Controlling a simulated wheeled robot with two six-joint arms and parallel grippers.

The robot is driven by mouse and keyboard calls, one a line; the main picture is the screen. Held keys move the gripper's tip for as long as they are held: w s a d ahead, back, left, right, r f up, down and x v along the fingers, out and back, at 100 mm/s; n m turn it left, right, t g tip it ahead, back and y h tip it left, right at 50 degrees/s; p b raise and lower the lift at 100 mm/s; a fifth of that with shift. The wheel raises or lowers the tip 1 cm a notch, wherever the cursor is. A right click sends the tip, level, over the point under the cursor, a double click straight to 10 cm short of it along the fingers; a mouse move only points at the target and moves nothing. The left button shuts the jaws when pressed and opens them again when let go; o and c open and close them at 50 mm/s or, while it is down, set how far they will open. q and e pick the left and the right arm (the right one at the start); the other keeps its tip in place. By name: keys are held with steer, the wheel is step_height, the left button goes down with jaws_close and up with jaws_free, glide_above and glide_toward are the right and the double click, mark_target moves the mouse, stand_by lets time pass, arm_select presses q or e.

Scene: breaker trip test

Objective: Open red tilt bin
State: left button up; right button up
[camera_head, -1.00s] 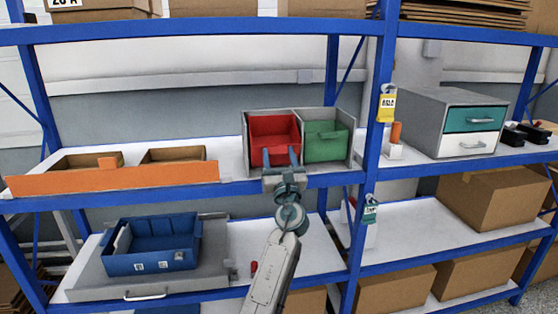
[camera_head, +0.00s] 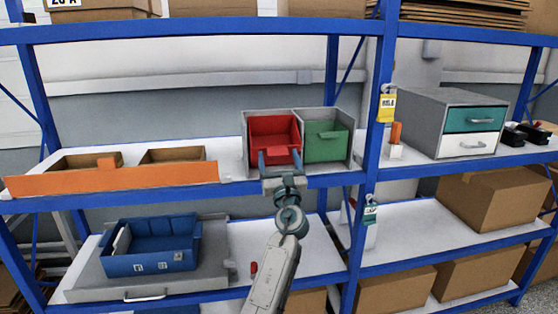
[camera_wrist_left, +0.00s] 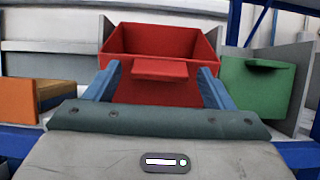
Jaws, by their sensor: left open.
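The red tilt bin (camera_head: 272,127) sits in the left half of a grey housing (camera_head: 246,140) on the middle shelf. Its dark inside shows from above, and its front leans outward, unlike the green bin beside it. In the left wrist view the red bin (camera_wrist_left: 160,42) has a flat red handle lip (camera_wrist_left: 160,66) on its front. My left gripper (camera_head: 280,155) is open in front of the red bin, with its blue fingers at either side of the lip. I cannot tell whether they touch the bin. My right gripper is out of view.
The green bin (camera_head: 327,145) is right of the red one and looks closed. A blue shelf post (camera_head: 375,140) stands to the right. An orange-fronted tray (camera_head: 120,180) lies left, and a blue bin (camera_head: 150,262) stands on the shelf below.

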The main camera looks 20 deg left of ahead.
arm_select(q)
steer(key=b+v, duration=0.2)
steer(key=v, duration=0.8)
steer(key=shift+s+d+f+b, duration=0.2)
steer(key=shift+s+b, duration=0.1)
steer(key=shift+b, duration=0.05)
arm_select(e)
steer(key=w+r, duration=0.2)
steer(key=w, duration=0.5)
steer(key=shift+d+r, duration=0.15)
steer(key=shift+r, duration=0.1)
